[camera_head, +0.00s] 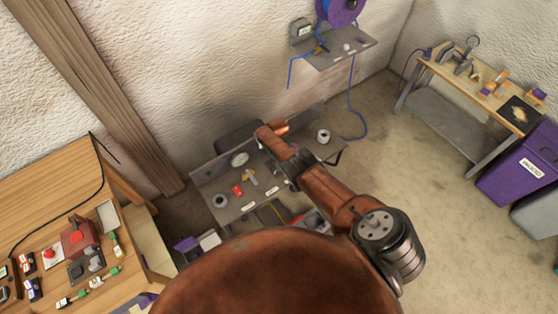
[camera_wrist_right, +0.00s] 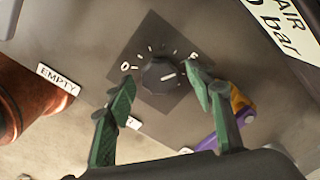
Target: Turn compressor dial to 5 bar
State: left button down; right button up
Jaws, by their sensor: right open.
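The compressor dial is a dark round knob (camera_wrist_right: 158,77) on a dark square plate (camera_wrist_right: 147,33) in the right wrist view. White tick marks ring it, with a 0 at its left and another figure, hard to read, at its upper right. A pale mark on the knob points right. My right gripper (camera_wrist_right: 160,88) is open, with one green finger on the knob's left and one on its right. I cannot tell whether either finger touches it. In the head view my arm covers the middle, and neither the dial nor a gripper can be made out. My left gripper is not in view.
A white AIR label (camera_wrist_right: 290,25) and an EMPTY label (camera_wrist_right: 58,78) sit near the dial. An orange and purple item (camera_wrist_right: 238,105) lies behind the right finger. The head view shows a cluttered wooden bench (camera_head: 45,190), a workbench (camera_head: 470,85) and a purple bin (camera_head: 515,170).

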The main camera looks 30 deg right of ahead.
jog(key=shift+w+a+r, duration=0.2)
jog(key=shift+a+r, duration=0.15)
jog(key=shift+a, duration=0.15)
jog(key=shift+r, duration=0.3)
notch_tip(320, 180, up, 11)
jog(key=d, duration=0.1)
jog(key=shift+s+f, duration=0.15)
jog(key=shift+s, duration=0.05)
